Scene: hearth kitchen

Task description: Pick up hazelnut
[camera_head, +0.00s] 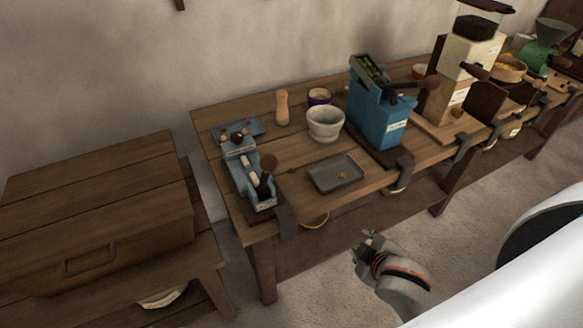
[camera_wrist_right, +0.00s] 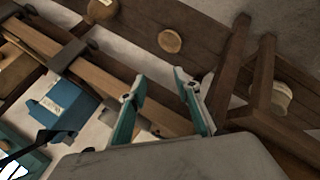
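A small brown round thing, likely the hazelnut (camera_head: 341,175), lies on the shallow grey tray (camera_head: 322,180) near the front edge of the bench. My right gripper (camera_head: 366,238) is in front of the bench, below and to the right of the tray, apart from both. In the right wrist view its two teal fingers (camera_wrist_right: 159,74) are spread, with nothing held between them. I cannot make out the hazelnut in that view. My left gripper is not in view.
A blue-grey cracker device (camera_head: 246,178) stands left of the tray on the bench (camera_head: 222,119). A pale mortar (camera_head: 325,124), a wooden pestle (camera_head: 282,108) and a blue grinder (camera_head: 380,115) stand behind it. Clamps (camera_head: 399,172) overhang the front edge. A wooden chest (camera_head: 100,215) is at left.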

